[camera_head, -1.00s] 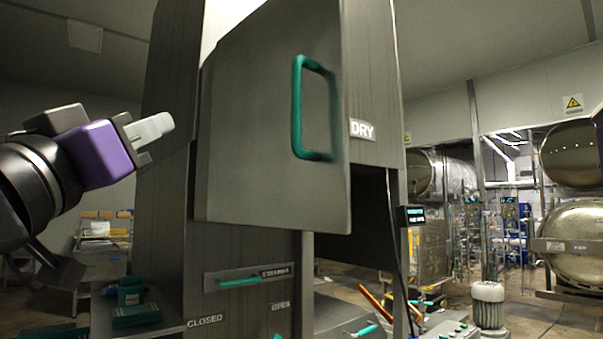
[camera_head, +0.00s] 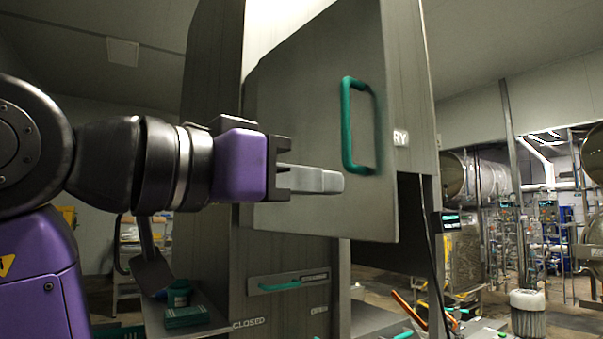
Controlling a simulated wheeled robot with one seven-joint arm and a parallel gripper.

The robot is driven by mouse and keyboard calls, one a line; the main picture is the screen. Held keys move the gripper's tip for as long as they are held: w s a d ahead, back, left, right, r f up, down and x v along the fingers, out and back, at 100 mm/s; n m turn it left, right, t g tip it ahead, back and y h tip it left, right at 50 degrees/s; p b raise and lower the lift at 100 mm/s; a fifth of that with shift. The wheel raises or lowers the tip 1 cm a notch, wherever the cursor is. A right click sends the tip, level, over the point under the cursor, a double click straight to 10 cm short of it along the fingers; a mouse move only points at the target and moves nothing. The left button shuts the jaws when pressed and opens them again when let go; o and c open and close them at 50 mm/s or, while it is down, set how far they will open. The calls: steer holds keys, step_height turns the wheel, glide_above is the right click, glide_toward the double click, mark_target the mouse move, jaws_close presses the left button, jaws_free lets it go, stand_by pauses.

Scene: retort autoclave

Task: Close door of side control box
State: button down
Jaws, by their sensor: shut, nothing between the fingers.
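The side control box (camera_head: 212,120) is a tall dark grey cabinet in the middle of the view. Its grey door (camera_head: 300,105) stands ajar, with a dark gap below and behind its right edge. A green D-shaped handle (camera_head: 347,125) is on the door's right part. My gripper (camera_head: 335,181) is shut and empty, pointing right. It overlaps the door's lower middle in the picture, with its tips just left of the handle's lower end. I cannot tell whether the fingers touch the door.
A shelf with a green box (camera_head: 190,316) is at lower left. A small lit display (camera_head: 451,222) and a dark cable hang at right. Steel tanks stand behind.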

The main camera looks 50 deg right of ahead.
mark_target(385, 189)
steer(key=d, duration=0.2)
steer(key=d+p, duration=0.1)
steer(key=d, duration=0.2)
steer(key=s+d, duration=0.1)
steer(key=d, duration=0.2)
steer(key=shift+s+d+r+p, duration=0.1)
steer(key=shift+d+p, duration=0.05)
steer(key=shift+p, duration=0.15)
steer(key=shift+d, duration=0.4)
steer(key=shift+s+d, duration=0.1)
